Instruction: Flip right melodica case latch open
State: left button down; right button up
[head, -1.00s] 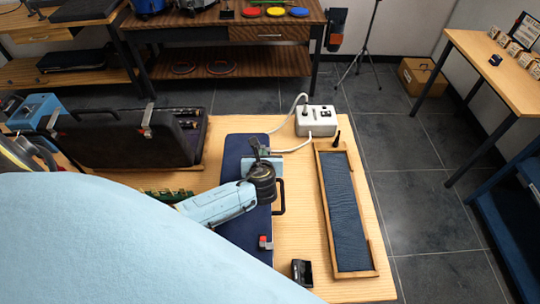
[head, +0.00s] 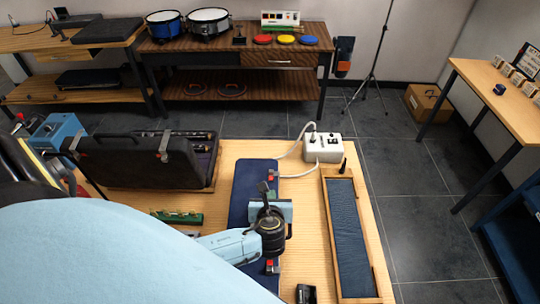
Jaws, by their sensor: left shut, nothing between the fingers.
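The closed navy melodica case (head: 243,200) lies flat on the wooden table, its handle side to the right. A latch with a red part (head: 271,177) shows at the far end of that side. Another red latch (head: 270,266) shows at the near end. Whether either is flipped open is too small to tell. My left gripper (head: 264,188) is shut and empty over the case's right side, just nearer than the far latch; contact cannot be told. Its dark wrist hides most of the handle. My right gripper is not in view.
A white box with cables (head: 322,148) stands beyond the case. A long wooden tray with a blue lining (head: 353,235) lies to the right. An open dark case (head: 122,165) stands at the left. A small black object (head: 305,294) lies near the front.

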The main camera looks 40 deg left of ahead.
pick_arm(q)
jog(key=v, duration=0.5)
jog(key=shift+d, duration=0.1)
dwell(0.4)
